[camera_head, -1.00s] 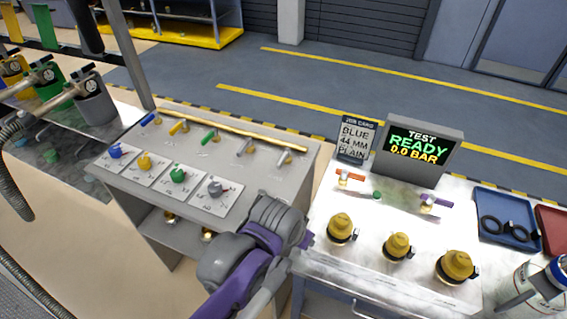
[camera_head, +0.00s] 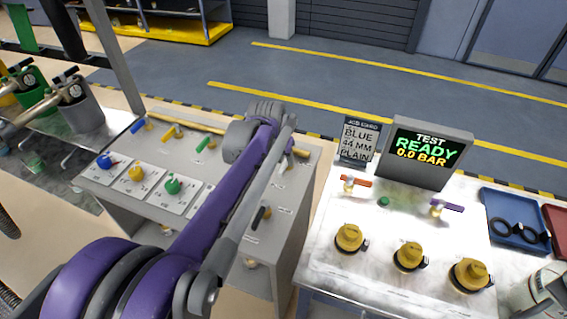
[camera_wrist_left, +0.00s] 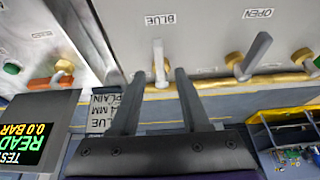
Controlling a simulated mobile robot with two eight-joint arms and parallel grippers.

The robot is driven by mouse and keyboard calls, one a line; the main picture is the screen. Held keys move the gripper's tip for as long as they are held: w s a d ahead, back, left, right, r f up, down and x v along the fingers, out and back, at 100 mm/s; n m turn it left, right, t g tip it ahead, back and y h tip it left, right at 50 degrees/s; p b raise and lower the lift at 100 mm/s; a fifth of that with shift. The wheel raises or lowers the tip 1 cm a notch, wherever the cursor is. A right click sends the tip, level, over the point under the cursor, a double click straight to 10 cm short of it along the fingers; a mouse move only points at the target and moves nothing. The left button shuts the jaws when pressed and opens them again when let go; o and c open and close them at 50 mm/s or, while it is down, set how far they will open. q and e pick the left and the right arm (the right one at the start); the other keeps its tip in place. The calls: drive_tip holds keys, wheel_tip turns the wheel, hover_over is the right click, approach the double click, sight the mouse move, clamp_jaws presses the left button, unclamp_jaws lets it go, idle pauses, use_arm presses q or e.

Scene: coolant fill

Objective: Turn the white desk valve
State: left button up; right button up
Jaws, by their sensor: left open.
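The white desk valve is the end valve of the row on the grey desk. Its pale lever (camera_wrist_left: 158,62) stands in the left wrist view beside a label reading BLUE. In the head view a pale piece of it (camera_head: 301,152) shows just right of my gripper. My left gripper (camera_wrist_left: 160,88) is open, with one finger on each side of the lever in that picture. I see no clear contact. In the head view my left arm reaches across the desk, and the gripper's fingertips (camera_head: 268,112) are hard to make out. My right gripper is out of view.
A grey valve lever (camera_wrist_left: 253,57) stands beside the white one, near an OPEN label. Blue (camera_head: 138,126), yellow (camera_head: 171,132) and green (camera_head: 205,144) levers line the desk. A test screen (camera_head: 424,150) reads READY, 0.0 BAR, beside a job card (camera_head: 358,140).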

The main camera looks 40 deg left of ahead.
sight(284, 164)
use_arm(q)
drive_tip(key=shift+x, duration=1.6)
drive_tip(key=shift+c, duration=0.2)
clamp_jaws()
